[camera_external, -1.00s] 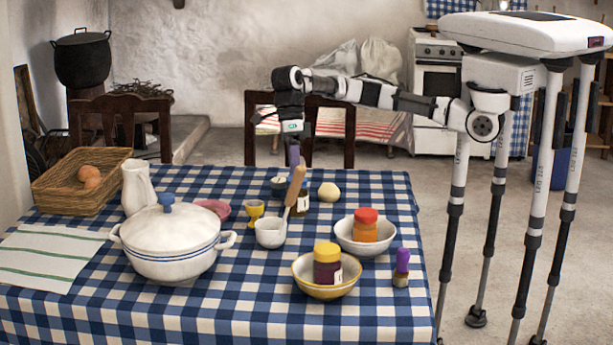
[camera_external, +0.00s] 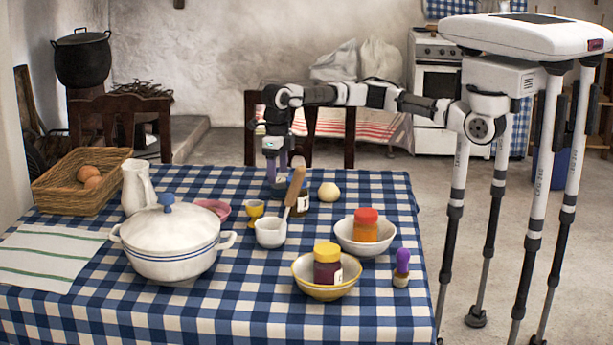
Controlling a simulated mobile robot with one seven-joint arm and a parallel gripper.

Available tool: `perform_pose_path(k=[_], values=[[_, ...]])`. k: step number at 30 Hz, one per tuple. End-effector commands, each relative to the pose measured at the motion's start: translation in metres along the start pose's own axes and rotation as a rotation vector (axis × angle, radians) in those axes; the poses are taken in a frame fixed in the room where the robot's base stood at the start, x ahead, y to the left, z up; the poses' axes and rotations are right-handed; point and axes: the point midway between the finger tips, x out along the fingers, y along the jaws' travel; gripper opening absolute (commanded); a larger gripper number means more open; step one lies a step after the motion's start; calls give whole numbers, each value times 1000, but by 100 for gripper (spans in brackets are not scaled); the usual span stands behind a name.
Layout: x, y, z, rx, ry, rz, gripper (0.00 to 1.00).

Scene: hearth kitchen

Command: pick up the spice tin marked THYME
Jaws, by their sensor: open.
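No marking THYME can be read at this size, so I cannot tell which container is the thyme tin. A dark jar with a pale label (camera_external: 303,204) stands near the back of the table, partly hidden by a wooden handle. A jar with a red lid (camera_external: 366,226) is in a white bowl. A dark jar with a yellow lid (camera_external: 327,268) is in a yellow-rimmed bowl. My gripper (camera_external: 277,173) is open and points down at the table's back, left of the dark labelled jar. It is over a small container (camera_external: 279,188), which it partly covers.
The wooden handle (camera_external: 295,188) rises from a small white cup (camera_external: 270,233). Nearby are a yellow egg cup (camera_external: 254,211), a pale round item (camera_external: 328,192) and a purple-topped object (camera_external: 402,266). A white pot (camera_external: 170,246) stands left. The front right cloth is clear.

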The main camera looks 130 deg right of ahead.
Motion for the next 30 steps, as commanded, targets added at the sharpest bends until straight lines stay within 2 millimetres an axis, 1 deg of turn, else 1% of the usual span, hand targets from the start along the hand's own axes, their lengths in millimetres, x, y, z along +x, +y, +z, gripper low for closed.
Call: perform_pose_path(k=[6, 9, 12, 18, 20, 27, 30], values=[[31, -3, -4, 0, 4, 1, 69], [43, -3, -4, 0, 2, 0, 69], [48, -3, -4, 0, 1, 0, 69], [49, -3, -4, 0, 1, 0, 69], [49, -3, -4, 0, 1, 0, 63], [49, -3, -4, -1, 1, 0, 31], [48, -3, -4, -1, 0, 0, 20]])
